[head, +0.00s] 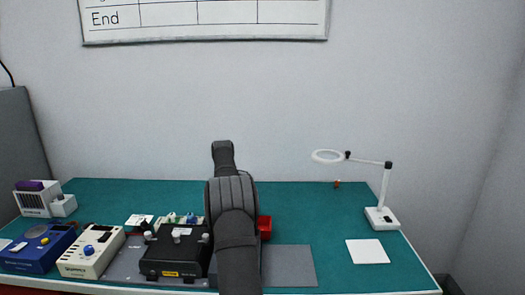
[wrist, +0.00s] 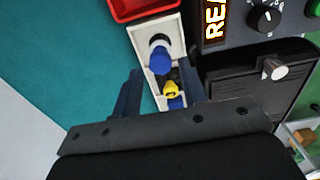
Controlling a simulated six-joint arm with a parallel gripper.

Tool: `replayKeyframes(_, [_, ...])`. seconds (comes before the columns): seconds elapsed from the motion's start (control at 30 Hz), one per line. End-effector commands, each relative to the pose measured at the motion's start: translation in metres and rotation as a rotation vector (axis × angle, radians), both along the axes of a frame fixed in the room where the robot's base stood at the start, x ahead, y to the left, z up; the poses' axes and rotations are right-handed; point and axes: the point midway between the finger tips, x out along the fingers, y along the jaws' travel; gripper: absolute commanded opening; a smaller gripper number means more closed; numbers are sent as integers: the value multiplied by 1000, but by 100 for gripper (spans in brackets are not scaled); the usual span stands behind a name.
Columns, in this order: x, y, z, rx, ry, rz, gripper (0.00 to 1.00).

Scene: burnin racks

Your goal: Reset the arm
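My arm (head: 235,215) stands upright in the middle of the head view, and it hides my gripper there. In the wrist view my gripper (wrist: 160,70) has its two dark fingers spread apart. No object is visibly clamped between them. Beyond and partly between the fingers is a narrow white tray (wrist: 144,30) holding blue and yellow parts. I cannot tell how far below the fingertips the tray lies.
A red bin (head: 265,226) sits right behind my arm. A black device (head: 176,252), a cream box (head: 92,251) and a blue box (head: 38,248) stand left. A grey mat (head: 290,266), white pad (head: 367,251) and lamp (head: 381,217) are right. Green tabletop (head: 320,215) is mostly free there.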

Motion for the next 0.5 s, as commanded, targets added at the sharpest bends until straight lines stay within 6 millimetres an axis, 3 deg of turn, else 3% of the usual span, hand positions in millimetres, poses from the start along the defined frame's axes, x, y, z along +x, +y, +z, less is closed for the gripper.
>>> replayKeyframes(0.33, [-1, 0, -70, -1, 3, 0, 39])
replayKeyframes(0.37, [-1, 0, -73, 0, 1, 0, 39])
replayKeyframes(0.4, [1, 0, -59, 1, -5, 0, 39])
replayKeyframes(0.5, [0, 0, -46, 1, -3, 0, 39])
